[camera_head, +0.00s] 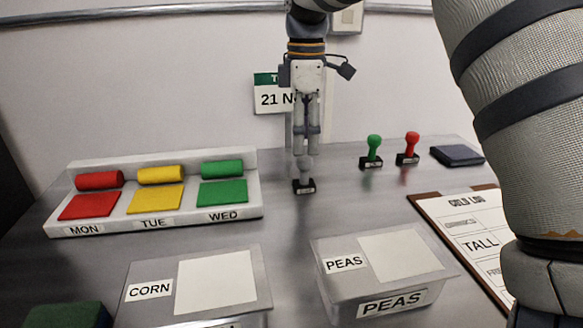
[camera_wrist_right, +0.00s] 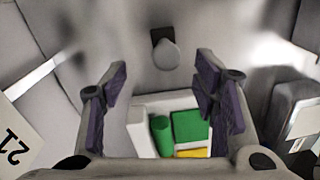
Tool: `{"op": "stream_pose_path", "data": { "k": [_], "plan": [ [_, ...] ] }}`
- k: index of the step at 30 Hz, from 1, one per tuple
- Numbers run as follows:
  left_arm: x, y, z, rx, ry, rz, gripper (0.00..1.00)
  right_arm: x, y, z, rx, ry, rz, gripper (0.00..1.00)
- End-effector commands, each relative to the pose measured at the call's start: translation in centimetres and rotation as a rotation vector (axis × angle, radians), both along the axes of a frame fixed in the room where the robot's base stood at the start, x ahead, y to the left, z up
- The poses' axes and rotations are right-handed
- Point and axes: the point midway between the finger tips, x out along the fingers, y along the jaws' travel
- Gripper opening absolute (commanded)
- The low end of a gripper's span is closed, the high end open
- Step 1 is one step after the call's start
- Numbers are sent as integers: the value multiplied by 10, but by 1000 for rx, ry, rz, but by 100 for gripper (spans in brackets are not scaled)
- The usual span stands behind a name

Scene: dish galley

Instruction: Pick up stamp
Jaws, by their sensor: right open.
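A stamp with a pale grey handle and a black base (camera_head: 304,187) stands upright on the steel counter, right of the day tray. In the right wrist view the stamp's round grey knob (camera_wrist_right: 167,55) shows beyond the fingertips, between their lines. My right gripper (camera_head: 305,152) points down just above this stamp and overlaps its top in the head view. It is open and empty, its purple-padded fingers (camera_wrist_right: 161,85) apart on either side. A green stamp (camera_head: 373,145) and a red stamp (camera_head: 411,144) stand farther right. My left gripper is not in view.
A white tray (camera_head: 155,228) holds red, yellow and green pads and rollers. Steel containers labelled CORN (camera_head: 148,291) and PEAS (camera_head: 344,263) stand in front. A dark ink pad (camera_head: 457,155) and a clipboard (camera_head: 430,208) lie right. A date sign (camera_head: 266,97) is behind my gripper.

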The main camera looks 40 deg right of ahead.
Motion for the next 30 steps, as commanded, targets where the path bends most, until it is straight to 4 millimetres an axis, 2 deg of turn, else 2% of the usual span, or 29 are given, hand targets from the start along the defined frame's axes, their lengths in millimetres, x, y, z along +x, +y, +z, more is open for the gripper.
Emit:
{"op": "stream_pose_path", "data": {
  "k": [3, 8, 15, 22, 23, 27, 30],
  "plan": [
    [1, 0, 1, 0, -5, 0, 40, -1, 1, -24, 1, 1, 0, 55],
    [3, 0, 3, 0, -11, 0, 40, -2, 2, -45, 0, 0, -1, 55],
    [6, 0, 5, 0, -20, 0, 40, -5, 5, -86, 0, -1, -1, 55],
    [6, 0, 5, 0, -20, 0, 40, -4, 5, -89, 0, -4, -1, 55],
    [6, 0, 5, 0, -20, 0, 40, -4, 5, -89, 0, -4, -1, 50],
    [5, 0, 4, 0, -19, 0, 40, -5, 5, -89, 0, -4, -1, 19],
    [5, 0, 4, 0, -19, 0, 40, -5, 5, -89, 0, -3, -1, 0]
  ]
}}
